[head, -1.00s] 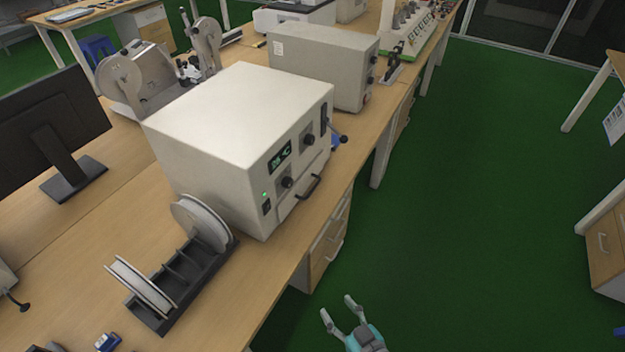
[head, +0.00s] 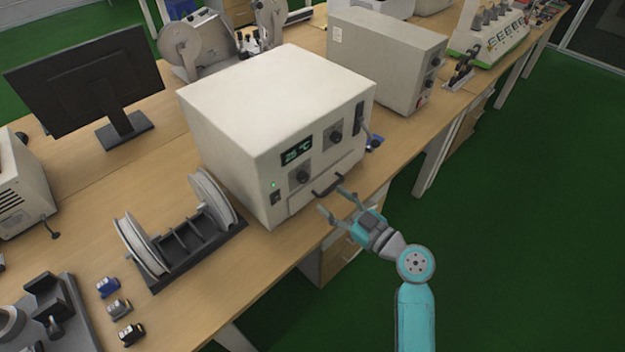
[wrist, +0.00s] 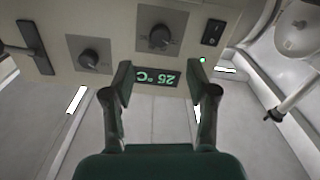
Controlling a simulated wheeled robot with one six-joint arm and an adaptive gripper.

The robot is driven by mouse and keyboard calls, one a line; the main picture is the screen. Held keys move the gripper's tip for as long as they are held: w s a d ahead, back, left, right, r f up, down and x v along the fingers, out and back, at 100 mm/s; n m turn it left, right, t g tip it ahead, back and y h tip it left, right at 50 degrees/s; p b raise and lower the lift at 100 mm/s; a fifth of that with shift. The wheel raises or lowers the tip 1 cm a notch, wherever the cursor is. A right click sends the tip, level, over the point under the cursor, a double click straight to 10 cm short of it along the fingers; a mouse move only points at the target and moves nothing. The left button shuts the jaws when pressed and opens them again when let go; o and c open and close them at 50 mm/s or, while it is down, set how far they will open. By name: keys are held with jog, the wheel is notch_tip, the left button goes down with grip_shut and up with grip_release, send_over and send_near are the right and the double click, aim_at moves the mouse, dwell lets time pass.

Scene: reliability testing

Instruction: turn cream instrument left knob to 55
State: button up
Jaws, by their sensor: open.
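The cream instrument (head: 270,110) stands on the bench with its front facing right. Its display (head: 297,152) reads 25 °C, and it appears upside down in the wrist view (wrist: 157,77). The left knob (head: 302,177) is dark, below the display; the wrist view shows it at top centre (wrist: 160,38). The right knob (head: 336,137) also shows in the wrist view (wrist: 90,58). My gripper (head: 334,202) is open and empty, in front of the instrument near its lower handle (head: 328,185). In the wrist view its fingers (wrist: 160,88) are apart, beside the display. The knob's pointer setting is too small to read.
A spool rack (head: 190,248) stands left of the instrument. A grey box unit (head: 385,60) stands behind it to the right. A monitor (head: 85,80) is at the back left. Small blocks (head: 118,308) lie at the front left. The green floor (head: 520,230) on the right is clear.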

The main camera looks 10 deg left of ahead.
aim_at(306, 179)
jog(key=x, duration=0.9)
jog(key=shift+w+a, duration=0.1)
grip_shut()
